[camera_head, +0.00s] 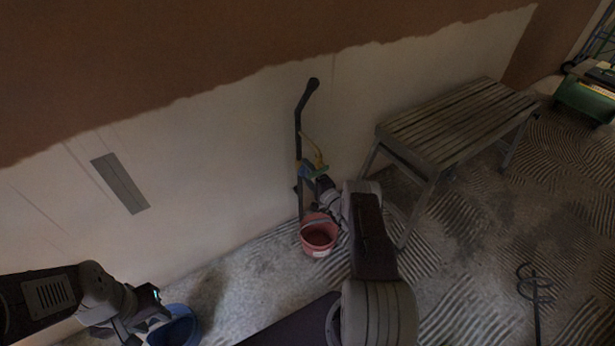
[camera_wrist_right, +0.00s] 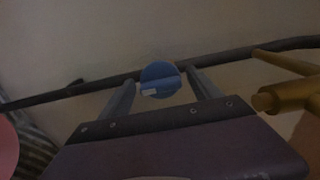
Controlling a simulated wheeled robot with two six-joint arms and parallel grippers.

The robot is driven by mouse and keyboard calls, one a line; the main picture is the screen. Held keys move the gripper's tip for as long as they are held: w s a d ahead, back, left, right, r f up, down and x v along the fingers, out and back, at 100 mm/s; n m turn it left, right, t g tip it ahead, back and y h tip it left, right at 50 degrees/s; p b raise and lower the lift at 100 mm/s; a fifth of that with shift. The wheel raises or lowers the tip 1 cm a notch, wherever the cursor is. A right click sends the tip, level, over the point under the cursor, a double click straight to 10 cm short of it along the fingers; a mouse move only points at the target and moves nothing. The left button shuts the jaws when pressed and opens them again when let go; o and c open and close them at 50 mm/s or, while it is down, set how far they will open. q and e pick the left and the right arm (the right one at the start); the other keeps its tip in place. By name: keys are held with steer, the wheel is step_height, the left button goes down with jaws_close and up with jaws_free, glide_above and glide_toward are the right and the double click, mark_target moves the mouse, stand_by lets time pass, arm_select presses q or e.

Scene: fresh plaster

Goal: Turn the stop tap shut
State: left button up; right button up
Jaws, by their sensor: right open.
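The stop tap's round blue knob (camera_wrist_right: 160,79) shows in the right wrist view, in front of a dark pipe. In the head view the pipe (camera_head: 298,125) runs up the wall, with a brass tap (camera_head: 318,155) on it; the brass piece also shows at the right of the wrist view (camera_wrist_right: 288,95). My right gripper (camera_head: 312,174) is at the pipe. In the wrist view its open fingers (camera_wrist_right: 163,85) stand on either side of the knob; I cannot tell whether they touch it. My left gripper (camera_head: 145,318) is low at the left, by a blue bucket; its jaws are unclear.
A red bucket (camera_head: 318,237) stands on the floor below the tap. A blue bucket (camera_head: 182,328) is at the lower left. A slatted trestle bench (camera_head: 455,118) stands right of the pipe. A dark coiled tool (camera_head: 535,285) is at the right. A grey plate (camera_head: 120,183) is on the wall.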

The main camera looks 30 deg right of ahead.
steer(key=c, duration=1.3)
